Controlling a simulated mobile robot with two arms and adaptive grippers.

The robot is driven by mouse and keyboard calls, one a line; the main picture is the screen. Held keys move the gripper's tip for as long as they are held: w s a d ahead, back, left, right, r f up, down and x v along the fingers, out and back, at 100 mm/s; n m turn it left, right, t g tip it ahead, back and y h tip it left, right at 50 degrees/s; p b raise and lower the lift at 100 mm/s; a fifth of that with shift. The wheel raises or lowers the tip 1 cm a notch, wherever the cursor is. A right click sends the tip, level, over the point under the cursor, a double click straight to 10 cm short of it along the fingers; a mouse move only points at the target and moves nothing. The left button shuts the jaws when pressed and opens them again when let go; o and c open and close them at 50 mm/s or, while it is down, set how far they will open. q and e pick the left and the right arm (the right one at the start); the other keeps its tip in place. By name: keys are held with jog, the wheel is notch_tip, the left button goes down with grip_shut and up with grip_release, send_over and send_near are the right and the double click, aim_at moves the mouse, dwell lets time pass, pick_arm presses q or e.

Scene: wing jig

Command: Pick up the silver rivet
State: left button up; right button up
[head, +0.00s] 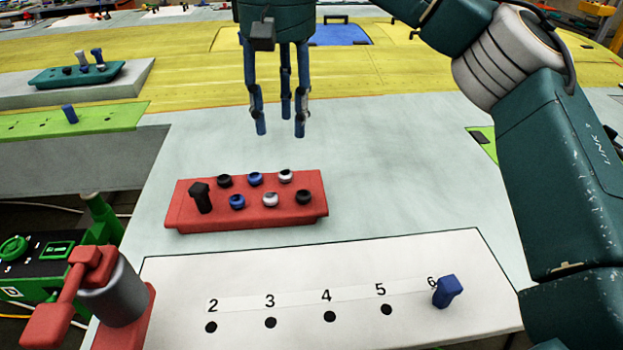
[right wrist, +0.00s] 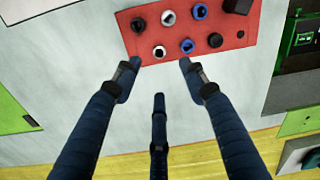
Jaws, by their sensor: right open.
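The red rivet block (head: 245,218) holds several short rivets in two rows. One silver rivet (head: 286,176) sits in the far row at the right. Another silver rivet (head: 271,199) sits in the near row between a blue one (head: 237,202) and a black one (head: 303,197). Both silver rivets also show in the right wrist view, one in the near row (right wrist: 168,17) and one in the far row (right wrist: 158,51). My right gripper (head: 281,128) is open and empty, its three fingers pointing down above and beyond the block. My left gripper is not in view.
A taller black peg (head: 200,197) stands at the block's left end. A white board (head: 210,280) with numbered holes lies in front, with a blue peg (head: 447,291) near 6. A red and grey clamp (head: 115,290) stands lower left. The grey surface around the block is clear.

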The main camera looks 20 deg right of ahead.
jog(key=n, duration=0.1)
send_over(286, 173)
jog(key=f, duration=0.5)
jog(key=shift+d+f, duration=0.15)
jog(key=shift+d, duration=0.15)
jog(key=f, duration=0.1)
jog(key=f+p, duration=0.1)
jog(key=f, duration=0.2)
jog(key=shift+a+f+p, duration=0.35)
jog(key=shift+f, duration=0.45)
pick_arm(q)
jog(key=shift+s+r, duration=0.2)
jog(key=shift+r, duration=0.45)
pick_arm(e)
jog(key=c, duration=1)
